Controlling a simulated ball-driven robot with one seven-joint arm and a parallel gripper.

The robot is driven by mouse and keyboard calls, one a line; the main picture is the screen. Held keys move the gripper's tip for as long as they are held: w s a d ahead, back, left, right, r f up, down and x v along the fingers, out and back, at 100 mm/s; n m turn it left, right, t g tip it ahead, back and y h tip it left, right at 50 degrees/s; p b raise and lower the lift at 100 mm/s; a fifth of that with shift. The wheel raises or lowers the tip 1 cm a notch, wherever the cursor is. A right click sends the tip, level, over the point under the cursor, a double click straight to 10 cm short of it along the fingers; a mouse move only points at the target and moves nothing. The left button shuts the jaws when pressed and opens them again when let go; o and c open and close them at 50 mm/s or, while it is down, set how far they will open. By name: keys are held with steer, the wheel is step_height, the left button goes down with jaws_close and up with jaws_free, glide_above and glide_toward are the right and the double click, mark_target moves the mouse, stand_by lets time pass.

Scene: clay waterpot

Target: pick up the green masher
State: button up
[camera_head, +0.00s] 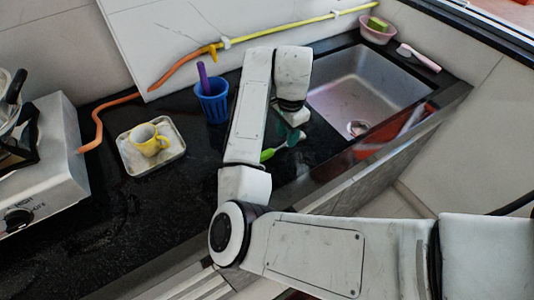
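A green utensil, which looks like the masher (294,138), lies on the black counter just left of the sink's front corner. Its dark green end is to the right and a lighter green end (267,154) shows to the left, partly behind my arm. My gripper (294,117) points down above and slightly behind the utensil. It appears apart from it, though the height between them is hard to judge. The fingers are too small and hidden to show whether they are open or shut.
A blue cup (212,104) holding a purple-handled item stands left of my arm. The steel sink (365,85) opens to the right. A stove (48,150) stands far left. A pink bowl (377,34) is at the back right.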

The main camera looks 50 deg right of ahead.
mark_target(275, 150)
steer(key=shift+f, duration=1.6)
jaws_close()
